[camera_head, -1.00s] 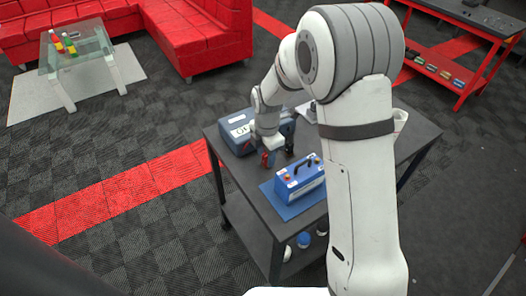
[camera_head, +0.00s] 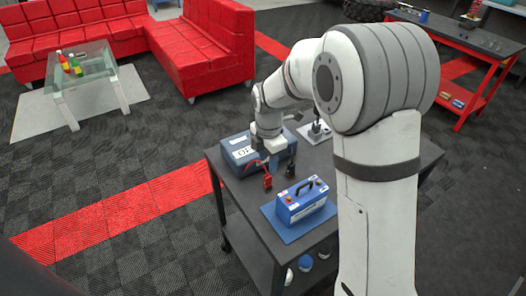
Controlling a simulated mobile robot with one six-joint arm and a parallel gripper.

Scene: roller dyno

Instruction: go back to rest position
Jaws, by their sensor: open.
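My gripper (camera_head: 277,158) is at the end of my white arm, over the back left part of the dark table (camera_head: 245,200). It is small and partly hidden in this view; its jaws are apart. A red clamp (camera_head: 267,181) stands on the table just below and in front of it. A black clamp (camera_head: 291,171) is close by on the right. I see nothing held in the jaws.
A blue battery (camera_head: 305,201) with a handle stands on a blue mat (camera_head: 282,231). A dark blue charger box (camera_head: 236,149) is left of my gripper. A metal device (camera_head: 316,132) stands behind. My arm hides the table's right side. Open floor lies left.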

